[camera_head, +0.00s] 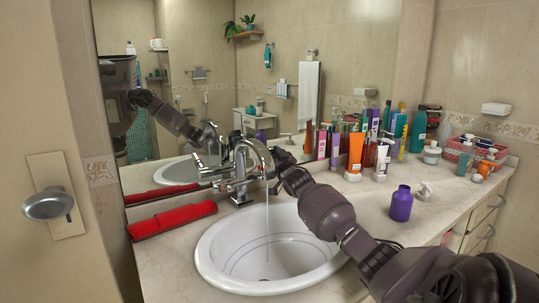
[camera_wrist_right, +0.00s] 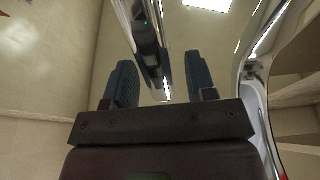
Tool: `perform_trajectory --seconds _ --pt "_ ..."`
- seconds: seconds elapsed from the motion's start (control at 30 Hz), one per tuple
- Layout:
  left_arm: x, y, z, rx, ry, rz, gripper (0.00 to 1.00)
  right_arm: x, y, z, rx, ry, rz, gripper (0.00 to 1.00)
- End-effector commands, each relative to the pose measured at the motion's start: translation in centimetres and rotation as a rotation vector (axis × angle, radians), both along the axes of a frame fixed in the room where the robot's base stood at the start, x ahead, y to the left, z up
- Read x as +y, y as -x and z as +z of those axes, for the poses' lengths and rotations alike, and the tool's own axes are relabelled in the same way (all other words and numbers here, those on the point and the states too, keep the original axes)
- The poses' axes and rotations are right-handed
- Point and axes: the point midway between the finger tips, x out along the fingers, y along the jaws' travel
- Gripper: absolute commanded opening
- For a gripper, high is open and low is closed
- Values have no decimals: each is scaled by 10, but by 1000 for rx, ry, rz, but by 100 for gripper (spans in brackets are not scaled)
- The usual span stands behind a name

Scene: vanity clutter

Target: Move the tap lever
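The chrome tap (camera_head: 240,180) stands behind the white sink (camera_head: 215,270), with its curved spout over the basin. A thin stream of water (camera_head: 267,225) falls from it. A chrome lever (camera_head: 207,170) sticks out on the tap's left. My right gripper (camera_head: 279,160) is close beside the tap's right side; its fingertips are hard to make out there. In the right wrist view, the two fingers of my right gripper (camera_wrist_right: 160,75) are apart, with a chrome bar (camera_wrist_right: 146,40) of the tap between or just beyond them. Whether they touch is unclear. My left gripper is not in view.
A red folded towel (camera_head: 172,218) lies left of the sink. A purple bottle (camera_head: 401,204) stands on the counter right of my arm. Several bottles and tubes (camera_head: 356,152) crowd the back right. A mirror (camera_head: 345,60) rises behind the tap.

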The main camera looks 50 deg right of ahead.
Motion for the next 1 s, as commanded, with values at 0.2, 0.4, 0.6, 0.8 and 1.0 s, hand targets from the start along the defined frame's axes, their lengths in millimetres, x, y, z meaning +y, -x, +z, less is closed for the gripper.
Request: perform_trajectory --seconds 0.2,0.4,0.6,0.8,1.0 --pt "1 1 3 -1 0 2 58 1 4 1 -2 0 0 51" --pt "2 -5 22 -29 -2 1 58 6 22 0 -5 -2 0 51" --pt "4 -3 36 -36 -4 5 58 14 48 -9 -5 -2 -1 51" --pt "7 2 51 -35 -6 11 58 21 69 -9 -5 -2 0 51" --pt "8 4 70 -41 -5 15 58 29 91 -10 -1 -1 -1 51"
